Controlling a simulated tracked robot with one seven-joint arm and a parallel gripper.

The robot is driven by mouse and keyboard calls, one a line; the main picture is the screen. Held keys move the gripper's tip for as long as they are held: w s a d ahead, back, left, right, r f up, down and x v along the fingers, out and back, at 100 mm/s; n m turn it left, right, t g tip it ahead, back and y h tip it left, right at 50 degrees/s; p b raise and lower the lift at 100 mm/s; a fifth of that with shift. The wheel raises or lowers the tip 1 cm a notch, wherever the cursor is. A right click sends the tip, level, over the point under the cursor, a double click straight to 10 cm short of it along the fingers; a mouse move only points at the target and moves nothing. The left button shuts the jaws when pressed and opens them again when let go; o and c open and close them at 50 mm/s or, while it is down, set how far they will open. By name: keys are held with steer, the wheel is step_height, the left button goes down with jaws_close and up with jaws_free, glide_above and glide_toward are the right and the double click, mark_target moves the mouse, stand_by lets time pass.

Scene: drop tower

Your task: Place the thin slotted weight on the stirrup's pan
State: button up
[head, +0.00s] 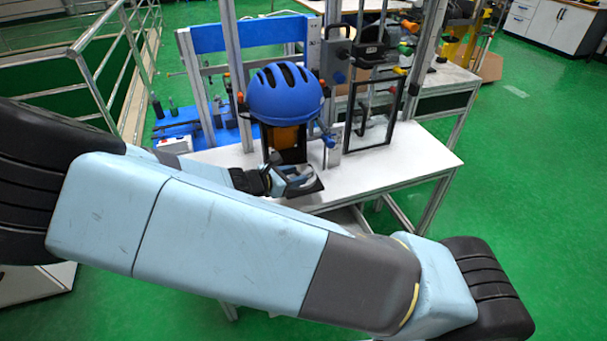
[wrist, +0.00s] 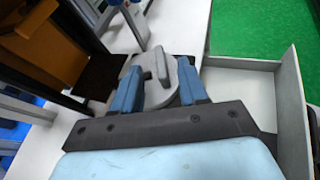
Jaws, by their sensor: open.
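My gripper (head: 295,178) is low at the table's front edge, below the blue helmet; in the wrist view its two blue fingers (wrist: 158,90) are open, one on each side of a grey disc (wrist: 165,98) with a slot. The disc looks like a slotted weight and also shows in the head view (head: 303,181).
The blue helmet (head: 285,92) sits on an orange block (head: 285,137) between the metal uprights. A dark open frame (head: 375,112) stands right of it. The white tabletop (head: 420,152) is clear at the right. A pale tray wall (wrist: 290,100) stands right of my gripper.

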steer(key=v, duration=0.7)
steer(key=shift+r, duration=0.1)
steer(key=s+d+r+m+g+y, duration=0.3)
steer(key=d+r+m+g+y, duration=0.45)
steer(key=d+r+m, duration=0.8)
steer(key=s+d+r+m+t+y, duration=0.3)
steer(key=s+d+r+m, duration=0.6)
steer(key=s+r, duration=0.5)
step_height(320, 180, up, 2)
steer(key=d+t, duration=0.1)
steer(key=d, duration=0.1)
steer(key=shift+s+d, duration=0.15)
steer(key=shift+d, duration=0.25)
steer(key=shift+r+t, duration=0.1)
steer(key=shift+t, duration=0.15)
stand_by(0.9)
